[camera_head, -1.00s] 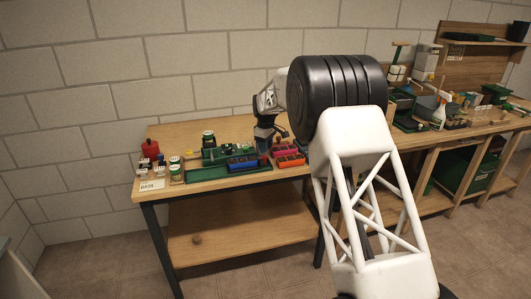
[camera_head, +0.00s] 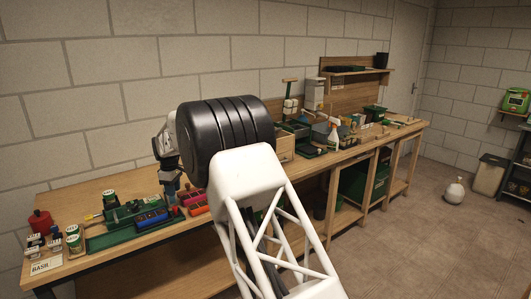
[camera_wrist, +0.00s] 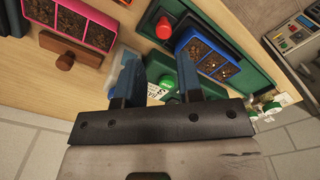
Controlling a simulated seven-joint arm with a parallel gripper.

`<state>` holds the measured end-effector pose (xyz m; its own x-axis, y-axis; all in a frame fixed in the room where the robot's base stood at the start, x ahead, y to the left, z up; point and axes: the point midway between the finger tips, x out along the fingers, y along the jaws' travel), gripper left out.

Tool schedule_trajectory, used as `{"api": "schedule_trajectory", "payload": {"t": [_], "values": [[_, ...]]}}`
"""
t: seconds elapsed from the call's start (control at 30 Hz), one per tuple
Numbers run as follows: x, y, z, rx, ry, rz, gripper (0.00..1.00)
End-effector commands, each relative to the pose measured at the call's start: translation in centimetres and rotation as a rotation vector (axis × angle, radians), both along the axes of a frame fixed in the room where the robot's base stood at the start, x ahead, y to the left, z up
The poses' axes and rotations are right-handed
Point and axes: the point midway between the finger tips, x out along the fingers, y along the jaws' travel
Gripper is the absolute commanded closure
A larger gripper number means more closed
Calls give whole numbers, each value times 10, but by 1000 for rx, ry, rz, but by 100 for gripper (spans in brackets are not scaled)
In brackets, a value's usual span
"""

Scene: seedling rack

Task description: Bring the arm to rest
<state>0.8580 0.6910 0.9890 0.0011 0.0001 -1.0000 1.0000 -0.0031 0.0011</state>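My gripper (camera_head: 172,190) hangs over the left bench, at the end of my arm, which reaches up and left in the head view. In the wrist view my gripper (camera_wrist: 158,75) has its two blue-grey fingers apart. I see nothing clamped between the fingers. In the head view the gripper is small and close to the pink seedling tray (camera_head: 190,198) and the blue seedling tray (camera_head: 152,218); contact cannot be told. The black joint of my arm hides part of the bench.
A green tray (camera_head: 122,240), a red pot (camera_head: 41,223), several jars (camera_head: 73,238) and a basil card (camera_head: 46,263) stand on the left bench. A spray bottle (camera_head: 333,139) stands on the right bench. The wrist view shows a red knob (camera_wrist: 163,28) and wooden handle (camera_wrist: 65,60). Right floor is mostly clear.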

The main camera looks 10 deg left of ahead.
Motion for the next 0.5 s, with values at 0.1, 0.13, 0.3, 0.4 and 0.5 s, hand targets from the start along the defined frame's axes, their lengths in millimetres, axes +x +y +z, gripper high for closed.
{"api": "schedule_trajectory", "payload": {"t": [0.1,0.13,0.3,0.4,0.5], "values": [[1,-8,6,2,-2,-12,66],[1,-11,8,2,-2,-17,66],[1,-39,28,6,-8,-62,66],[0,-63,45,10,-13,-101,66],[-3,-91,63,15,-19,-147,66]]}}
